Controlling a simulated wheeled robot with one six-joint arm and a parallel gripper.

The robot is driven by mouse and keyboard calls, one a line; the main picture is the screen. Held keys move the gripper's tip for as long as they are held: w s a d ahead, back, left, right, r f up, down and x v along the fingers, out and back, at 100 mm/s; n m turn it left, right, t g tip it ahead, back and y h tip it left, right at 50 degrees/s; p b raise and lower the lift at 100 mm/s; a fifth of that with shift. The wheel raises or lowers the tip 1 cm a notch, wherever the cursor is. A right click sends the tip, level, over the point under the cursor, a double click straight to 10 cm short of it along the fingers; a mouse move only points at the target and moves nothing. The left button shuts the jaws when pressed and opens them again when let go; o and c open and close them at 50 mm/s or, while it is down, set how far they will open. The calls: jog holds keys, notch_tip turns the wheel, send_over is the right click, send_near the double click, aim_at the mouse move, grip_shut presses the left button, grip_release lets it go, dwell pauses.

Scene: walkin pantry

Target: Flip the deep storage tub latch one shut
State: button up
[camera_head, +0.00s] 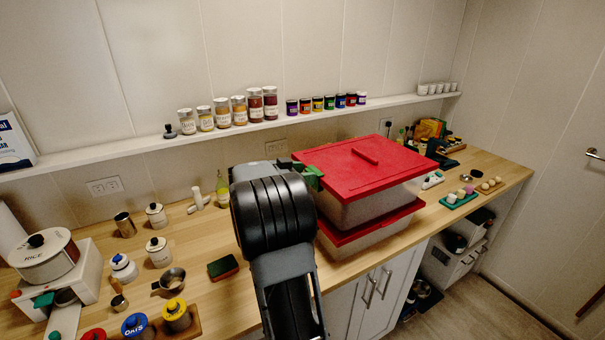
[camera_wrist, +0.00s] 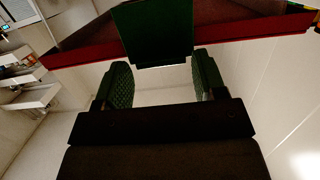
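The deep storage tub (camera_head: 372,205) is translucent with a red lid (camera_head: 365,168) and stands on a second red-lidded tub. A green latch (camera_head: 314,178) shows at the tub's left end, beside my arm. In the wrist view the latch is a dark green flap (camera_wrist: 153,32) standing out from the red lid rim (camera_wrist: 85,54). My gripper (camera_wrist: 162,70) is open, its two green-padded fingers apart on either side below the flap, with nothing held. I cannot tell whether a finger touches the flap.
The lower tub (camera_head: 370,235) rests on the wooden counter (camera_head: 215,240). A wall shelf (camera_head: 222,130) with jars runs behind. A sponge (camera_head: 223,267), a metal cup (camera_head: 174,280) and canisters stand left of my arm.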

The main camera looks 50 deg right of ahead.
jog(key=shift+o, duration=1.2)
jog(key=shift+w+a, duration=0.1)
jog(key=shift+a, duration=0.05)
jog(key=b+v, duration=0.1)
jog(key=v, duration=1.2)
jog(key=shift+a+b, duration=0.3)
jog(key=shift+b, duration=0.1)
jog(key=shift+w, duration=0.1)
